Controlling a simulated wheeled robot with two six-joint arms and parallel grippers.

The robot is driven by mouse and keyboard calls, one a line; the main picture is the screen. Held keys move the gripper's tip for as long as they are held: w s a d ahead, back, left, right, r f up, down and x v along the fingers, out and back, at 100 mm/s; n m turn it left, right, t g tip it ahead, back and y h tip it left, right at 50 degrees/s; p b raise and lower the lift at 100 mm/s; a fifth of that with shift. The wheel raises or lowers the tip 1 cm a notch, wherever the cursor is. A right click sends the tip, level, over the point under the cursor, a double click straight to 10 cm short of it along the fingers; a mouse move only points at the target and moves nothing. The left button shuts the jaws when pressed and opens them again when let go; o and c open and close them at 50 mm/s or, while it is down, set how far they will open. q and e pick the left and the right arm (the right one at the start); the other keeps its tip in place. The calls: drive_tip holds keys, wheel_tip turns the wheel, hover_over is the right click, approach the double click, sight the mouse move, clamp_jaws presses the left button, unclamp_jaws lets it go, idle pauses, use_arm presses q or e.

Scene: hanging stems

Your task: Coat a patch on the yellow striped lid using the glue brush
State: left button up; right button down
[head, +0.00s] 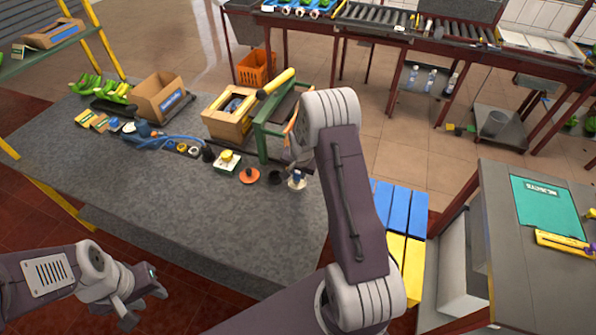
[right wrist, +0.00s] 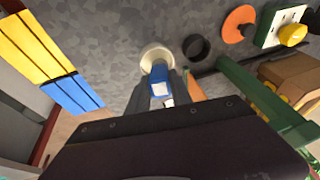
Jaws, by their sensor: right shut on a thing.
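The glue brush shows as a blue handle (right wrist: 158,76) rising from a round whitish pot (right wrist: 155,55) in the right wrist view. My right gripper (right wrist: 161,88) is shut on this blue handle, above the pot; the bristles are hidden. In the head view the pot (head: 297,184) stands near the grey table's right edge, and my right arm hides most of the gripper. The yellow panel with dark stripes (head: 412,268), which looks like the yellow striped lid, lies right of the table beside a blue one. My left gripper (head: 148,307) is open and empty at lower left.
A black ring (right wrist: 196,47) and an orange disc (head: 249,176) lie left of the pot in the head view. A green frame (head: 262,135) stands close behind. Cardboard boxes (head: 160,97) are farther left. The table's front (head: 200,220) is clear. A cabinet (head: 530,215) stands right.

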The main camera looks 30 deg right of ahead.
drive_tip(key=shift+d, duration=0.1)
drive_tip(key=shift+s+f+b, duration=0.1)
drive_tip(key=shift+f+b, duration=0.6)
drive_tip(key=shift+b, duration=0.1)
idle(2.0)
wheel_tip(320, 180, up, 7)
drive_tip(key=p, duration=0.5)
drive_tip(key=shift+r, duration=0.1)
idle(0.4)
idle(0.4)
